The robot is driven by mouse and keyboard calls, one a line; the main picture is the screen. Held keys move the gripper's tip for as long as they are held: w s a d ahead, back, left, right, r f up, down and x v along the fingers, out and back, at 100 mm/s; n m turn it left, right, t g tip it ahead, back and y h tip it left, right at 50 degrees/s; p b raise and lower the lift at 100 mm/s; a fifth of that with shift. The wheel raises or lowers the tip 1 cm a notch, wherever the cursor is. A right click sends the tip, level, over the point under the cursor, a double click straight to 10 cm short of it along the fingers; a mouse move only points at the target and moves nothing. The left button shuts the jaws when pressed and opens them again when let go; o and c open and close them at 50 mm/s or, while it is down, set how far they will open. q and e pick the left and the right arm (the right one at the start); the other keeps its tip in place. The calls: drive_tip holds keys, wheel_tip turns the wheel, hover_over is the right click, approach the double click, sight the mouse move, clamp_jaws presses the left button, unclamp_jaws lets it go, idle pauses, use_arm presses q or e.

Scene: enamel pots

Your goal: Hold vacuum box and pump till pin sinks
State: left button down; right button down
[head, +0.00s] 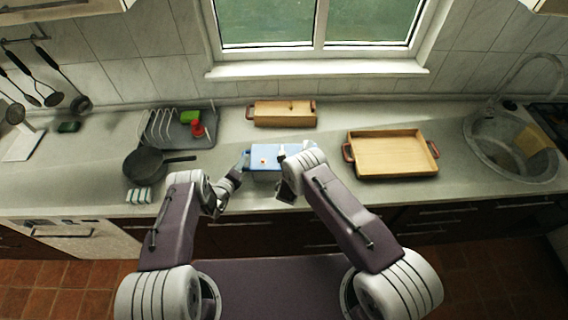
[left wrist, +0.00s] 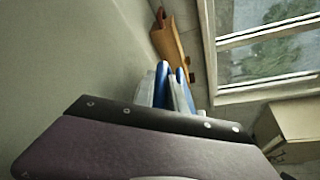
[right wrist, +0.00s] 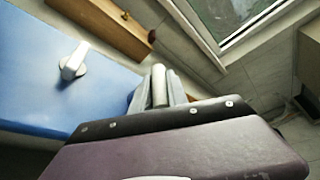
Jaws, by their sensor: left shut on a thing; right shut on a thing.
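The vacuum box (head: 265,153) is a blue box on the counter, between my two arms. A small red-orange spot, perhaps the pin (head: 263,161), shows on its top in the head view; whether it is raised or sunk is too small to tell. In the right wrist view the blue lid (right wrist: 40,75) carries a white knob (right wrist: 74,62). My left gripper (head: 243,163) is shut at the box's left end, with blue between its fingers (left wrist: 170,92). My right gripper (right wrist: 158,90) is shut on a pale upright cylinder, apparently the pump handle, at the box's right end.
A wooden tray (head: 392,154) lies to the right, then the sink (head: 485,150). A dark pan (head: 145,163) and a dish rack (head: 180,128) stand to the left. Counter between box and tray is clear.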

drive_tip(key=shift+f, duration=0.35)
drive_tip(key=shift+r, duration=2.4)
drive_tip(key=shift+f, duration=2.45)
drive_tip(key=shift+c, duration=2.4)
unclamp_jaws()
drive_tip(key=shift+o, duration=0.3)
drive_tip(key=shift+s, duration=0.2)
